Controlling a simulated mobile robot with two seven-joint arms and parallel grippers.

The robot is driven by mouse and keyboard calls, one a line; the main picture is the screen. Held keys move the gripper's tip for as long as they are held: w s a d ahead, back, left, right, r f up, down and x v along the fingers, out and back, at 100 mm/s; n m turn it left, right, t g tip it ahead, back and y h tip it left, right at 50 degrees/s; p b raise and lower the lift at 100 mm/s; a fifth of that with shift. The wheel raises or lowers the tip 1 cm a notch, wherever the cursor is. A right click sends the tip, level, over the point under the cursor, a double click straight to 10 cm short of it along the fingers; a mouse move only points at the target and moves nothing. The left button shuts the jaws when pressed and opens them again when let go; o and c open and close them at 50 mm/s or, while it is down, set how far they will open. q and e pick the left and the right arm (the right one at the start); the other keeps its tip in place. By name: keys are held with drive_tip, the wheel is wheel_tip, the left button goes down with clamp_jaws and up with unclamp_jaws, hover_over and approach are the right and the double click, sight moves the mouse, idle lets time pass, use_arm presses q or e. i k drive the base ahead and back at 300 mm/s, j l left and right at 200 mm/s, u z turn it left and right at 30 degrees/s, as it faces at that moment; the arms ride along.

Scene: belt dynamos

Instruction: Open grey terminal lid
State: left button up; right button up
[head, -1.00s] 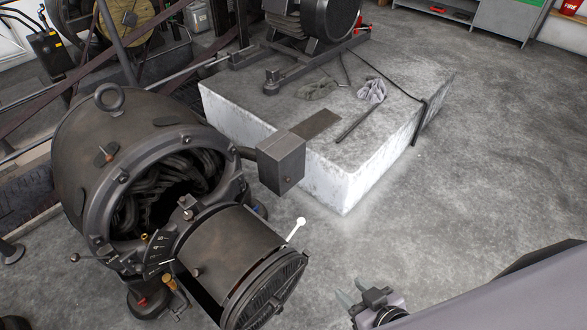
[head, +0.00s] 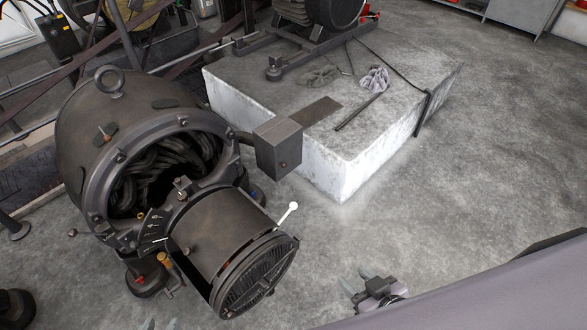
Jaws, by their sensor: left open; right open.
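The grey terminal box (head: 278,147) sticks out on a short arm from the right side of the big dark dynamo (head: 95,130). Its cover looks closed, with a small dark knob on the right face. My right gripper (head: 357,281) is open and empty, low in the view, right of the dynamo's end drum and well apart from the box.
The dynamo's drum (head: 240,245) and a white-knobbed lever (head: 287,213) stand below the box. A pale concrete plinth (head: 350,165) lies close behind and right of the box, carrying a machine, rags and a rod. The floor (head: 480,150) at right is clear.

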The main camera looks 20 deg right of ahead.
sight(281, 146)
drive_tip(key=k+l+u, duration=0.1)
drive_tip(key=l, duration=0.3)
drive_tip(key=k+l, duration=0.15)
drive_tip(key=l, duration=0.2)
drive_tip(key=l+u, duration=0.25)
drive_tip(key=l, duration=0.55)
drive_tip(key=i+l+u, duration=0.1)
drive_tip(key=l, duration=0.3)
drive_tip(key=i+l+u, duration=0.1)
drive_tip(key=l, duration=0.3)
drive_tip(key=i+l+u, duration=0.15)
drive_tip(key=l, duration=0.2)
drive_tip(key=i+l+u, duration=0.1)
drive_tip(key=l, duration=0.3)
drive_tip(key=i+l+u, duration=0.3)
drive_tip(key=i+l, duration=0.65)
drive_tip(key=i, duration=0.1)
